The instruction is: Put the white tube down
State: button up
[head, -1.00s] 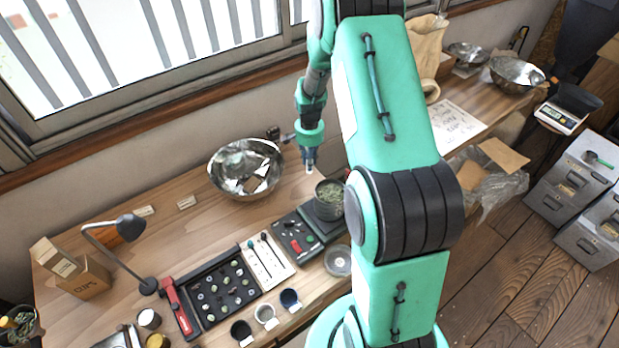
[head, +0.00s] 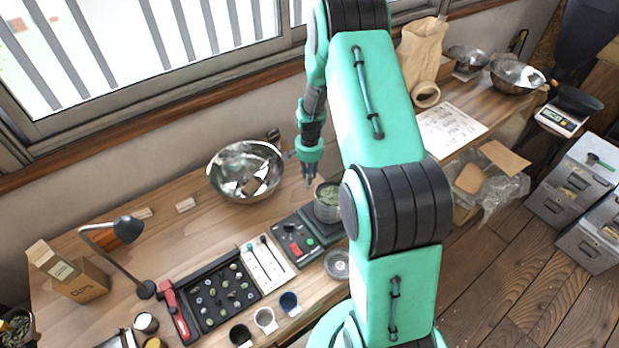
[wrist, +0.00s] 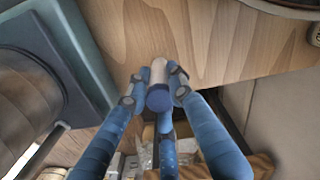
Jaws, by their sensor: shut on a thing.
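In the wrist view the white tube (wrist: 158,73), with a dark blue end facing the camera, sits between the blue fingers of my gripper (wrist: 155,88). The fingers are closed around it. In the head view my gripper (head: 310,178) points down over the wooden table (head: 210,228), between the steel bowl and the bean canister. The tube is too small to make out clearly there. I cannot tell whether its far end touches the wood.
A canister of green beans (head: 328,200) on a dark device stands just right of my gripper. A steel bowl (head: 222,180) is to the left. Bare wood lies between the bowl and canister.

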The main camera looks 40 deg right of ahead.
jog(key=shift+f, duration=0.4)
jog(key=shift+f, duration=0.15)
jog(key=o, duration=0.9)
jog(key=shift+o, duration=0.2)
notch_tip(320, 180, up, 12)
jog(key=shift+r+p, duration=0.15)
jog(key=shift+p, duration=0.9)
